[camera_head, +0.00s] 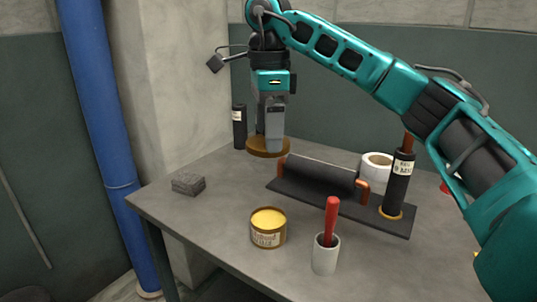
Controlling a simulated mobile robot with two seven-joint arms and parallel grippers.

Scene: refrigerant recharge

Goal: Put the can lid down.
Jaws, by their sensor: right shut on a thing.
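My right gripper (273,138) points straight down and is shut on a round brown-gold can lid (265,151). The lid is held flat above the back part of the grey table, beside the left end of the black pipe. An open gold can (267,229) with yellow contents and a pale label stands at the table's front middle. My left gripper does not show.
A grey block (188,184) lies at the left. A white cup (326,257) holds a red-handled tool (331,217). A black plate (375,216) bears a black-sleeved copper pipe (321,174) and an upright labelled cylinder (398,182). A white roll (376,166) and black bottle (240,127) stand behind.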

